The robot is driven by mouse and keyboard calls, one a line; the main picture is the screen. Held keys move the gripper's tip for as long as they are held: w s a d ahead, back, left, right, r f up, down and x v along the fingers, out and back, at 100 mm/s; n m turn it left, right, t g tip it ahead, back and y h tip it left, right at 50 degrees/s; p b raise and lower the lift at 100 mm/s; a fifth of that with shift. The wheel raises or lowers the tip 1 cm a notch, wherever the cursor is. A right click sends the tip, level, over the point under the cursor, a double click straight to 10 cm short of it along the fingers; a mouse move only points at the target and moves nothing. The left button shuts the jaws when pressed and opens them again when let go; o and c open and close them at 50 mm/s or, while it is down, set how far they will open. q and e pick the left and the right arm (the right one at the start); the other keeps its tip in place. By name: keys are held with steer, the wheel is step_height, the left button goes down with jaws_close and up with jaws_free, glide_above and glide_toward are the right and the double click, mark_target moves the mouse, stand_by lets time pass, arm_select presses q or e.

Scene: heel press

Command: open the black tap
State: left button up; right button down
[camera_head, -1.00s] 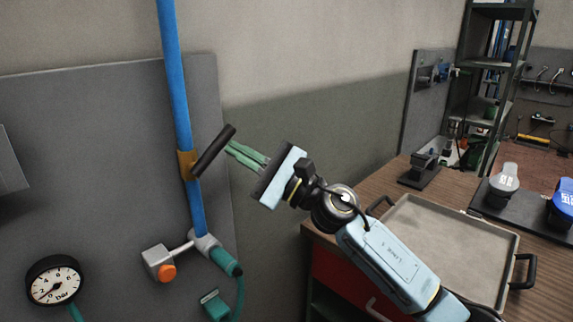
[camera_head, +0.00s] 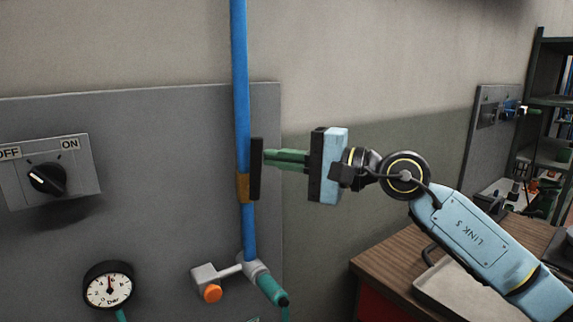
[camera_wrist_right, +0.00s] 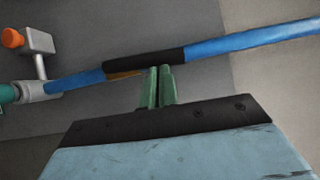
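The black tap's handle (camera_head: 256,168) is a dark bar standing upright, in line with the blue pipe (camera_head: 240,90). Its brass body (camera_head: 242,188) sits on the pipe behind the handle. My right gripper (camera_head: 266,157) comes in from the right with its green fingers together, nothing between them. Their tips are at the right side of the handle, apparently touching it. In the right wrist view the fingertips (camera_wrist_right: 160,70) meet the edge of the handle (camera_wrist_right: 144,60), which lies along the pipe (camera_wrist_right: 245,40). My left gripper is not in view.
A grey wall panel (camera_head: 150,230) carries an OFF/ON rotary switch (camera_head: 47,178), a pressure gauge (camera_head: 108,287) and a fitting with an orange knob (camera_head: 212,293). A wooden workbench (camera_head: 395,258) with a tray stands at lower right.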

steer(key=shift+s+a, duration=0.1)
steer(key=shift+a, duration=0.05)
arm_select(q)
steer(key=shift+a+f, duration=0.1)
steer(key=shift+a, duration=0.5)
arm_select(e)
steer(key=shift+r+n+h, duration=0.1)
steer(key=shift+n+h, duration=0.2)
